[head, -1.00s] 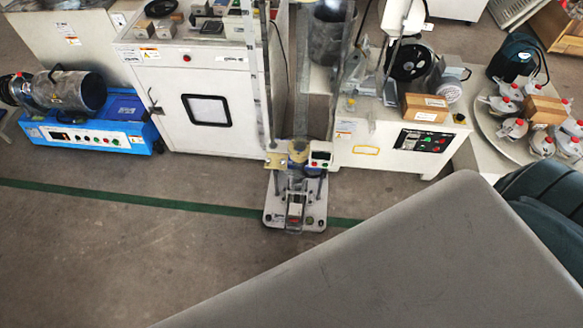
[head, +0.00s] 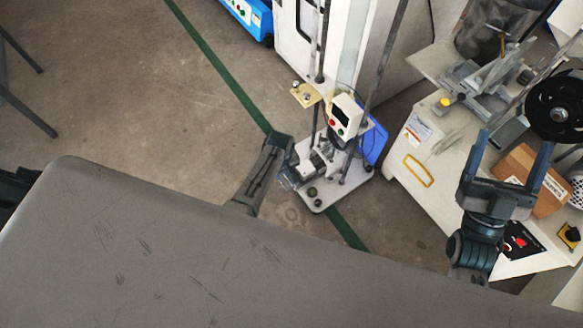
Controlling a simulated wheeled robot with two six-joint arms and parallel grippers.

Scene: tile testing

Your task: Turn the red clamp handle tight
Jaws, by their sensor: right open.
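A tile tester (head: 345,195) with a white base plate, upright rods and a small white control box (head: 345,117) stands on the floor at the centre. A small clamping fixture (head: 306,168) sits on its base. I cannot make out a red clamp handle on it. My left gripper (head: 280,145) is a dark shape seen edge-on beside the fixture, overlapping its left side in the picture. I cannot tell whether it touches it or how its fingers stand. My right gripper (head: 515,143) is open and empty, its blue fingers pointing up in front of the white bench machine at the right.
A white machine (head: 430,175) with a yellow handle stands right of the tester. It carries a cardboard box (head: 528,178) and a black wheel (head: 560,107). A white cabinet (head: 370,45) stands behind.

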